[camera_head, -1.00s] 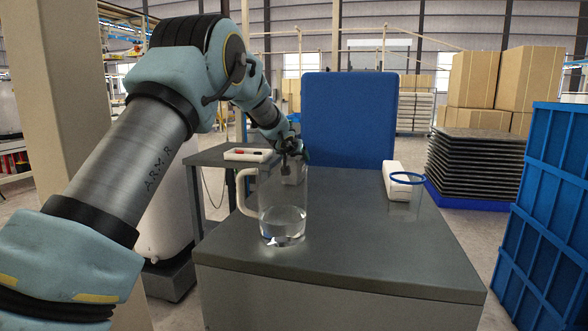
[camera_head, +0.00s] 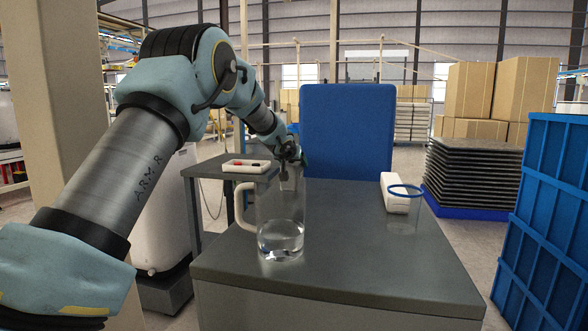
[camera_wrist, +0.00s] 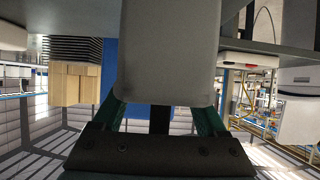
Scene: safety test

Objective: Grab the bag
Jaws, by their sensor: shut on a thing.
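My gripper (camera_head: 290,158) is at the far side of the dark grey table (camera_head: 345,255), behind a clear jug. In the wrist view, my gripper (camera_wrist: 160,122) is shut on a pale grey, smooth, block-like thing, which I take to be the bag (camera_wrist: 170,50). Its body fills the middle of that view, between the green-edged fingers. In the head view, the bag (camera_head: 292,180) is a small pale patch below my gripper, partly hidden by the jug. I cannot tell whether it touches the table.
The jug (camera_head: 281,238) with a pale handle stands near the table's left edge. A white box (camera_head: 394,188) and a blue-rimmed glass (camera_head: 405,190) stand at the right. A blue panel (camera_head: 348,130) rises behind.

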